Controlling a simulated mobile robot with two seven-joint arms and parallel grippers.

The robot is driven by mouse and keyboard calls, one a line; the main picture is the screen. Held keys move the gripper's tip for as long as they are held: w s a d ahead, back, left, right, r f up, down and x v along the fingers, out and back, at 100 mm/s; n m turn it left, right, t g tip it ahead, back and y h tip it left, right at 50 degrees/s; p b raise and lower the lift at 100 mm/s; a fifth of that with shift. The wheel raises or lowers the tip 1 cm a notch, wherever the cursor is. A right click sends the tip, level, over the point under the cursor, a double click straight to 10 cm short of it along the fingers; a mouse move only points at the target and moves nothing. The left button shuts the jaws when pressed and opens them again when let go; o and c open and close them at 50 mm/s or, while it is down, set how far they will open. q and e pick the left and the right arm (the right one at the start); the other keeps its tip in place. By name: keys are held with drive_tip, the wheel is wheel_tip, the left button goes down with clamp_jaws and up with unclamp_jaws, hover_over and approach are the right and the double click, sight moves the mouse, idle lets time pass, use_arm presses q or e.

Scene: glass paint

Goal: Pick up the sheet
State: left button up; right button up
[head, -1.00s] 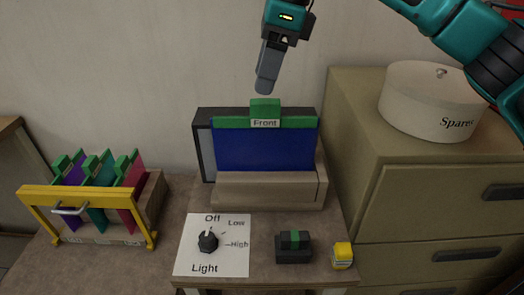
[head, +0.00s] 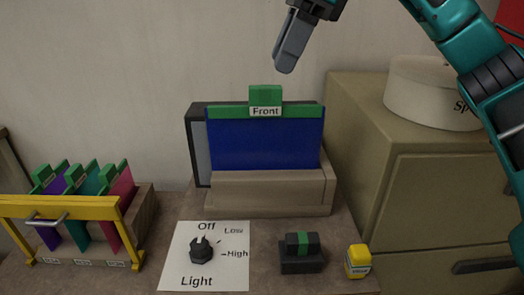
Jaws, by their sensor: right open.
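A blue sheet (head: 262,143) with a green top edge and a green tab (head: 265,97) labelled "Front" stands upright in a wooden holder (head: 262,195). A dark-framed panel stands behind it. My right gripper (head: 286,68) hangs above the tab, a little to its right, pointing down. It is open and empty, though its fingers overlap from this angle. It looks apart from the tab. My left gripper is out of view.
On the left, a yellow-framed rack (head: 70,210) holds purple, teal and red sheets. In front lie a dial (head: 202,248) on a white card, a black-green block (head: 300,252) and a yellow block (head: 358,260). A cabinet (head: 430,190) bearing a round "Spares" box (head: 425,95) stands right.

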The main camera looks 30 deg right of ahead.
sight(266, 87)
drive_tip(key=b+x, duration=0.1)
drive_tip(key=x, duration=0.6)
drive_tip(key=shift+w+a, duration=0.1)
drive_tip(key=shift+a, duration=0.1)
drive_tip(key=shift+c, duration=0.5)
drive_tip(key=shift+r, duration=0.1)
clamp_jaws()
